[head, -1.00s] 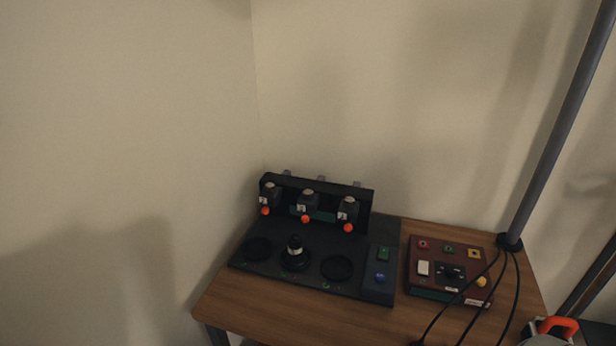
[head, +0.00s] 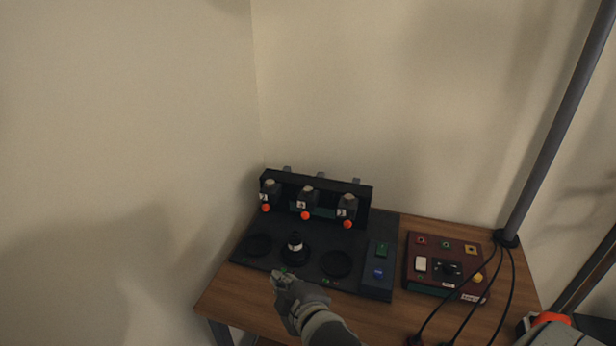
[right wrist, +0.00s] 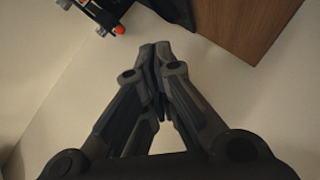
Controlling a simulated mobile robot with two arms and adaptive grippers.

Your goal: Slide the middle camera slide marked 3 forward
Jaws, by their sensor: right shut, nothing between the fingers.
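The black camera rig (head: 315,193) stands on the wooden table with three camera slides in a row, each with an orange knob. The middle slide (head: 307,198) has its orange knob (head: 305,215) in front; its small label is too small to read for certain. The right slide's label (head: 342,212) looks more like a 3. My right gripper (head: 278,277) is shut and empty, in front of the rig's base and below the middle slide in the picture. It also shows in the right wrist view (right wrist: 157,48). My left gripper is out of view.
A small black-and-white lens (head: 295,243) stands on the middle of three round pads on the rig base. A red control box (head: 425,280) with buttons and cables sits at right. A grey pole (head: 550,150) rises behind it. Walls close in behind and left.

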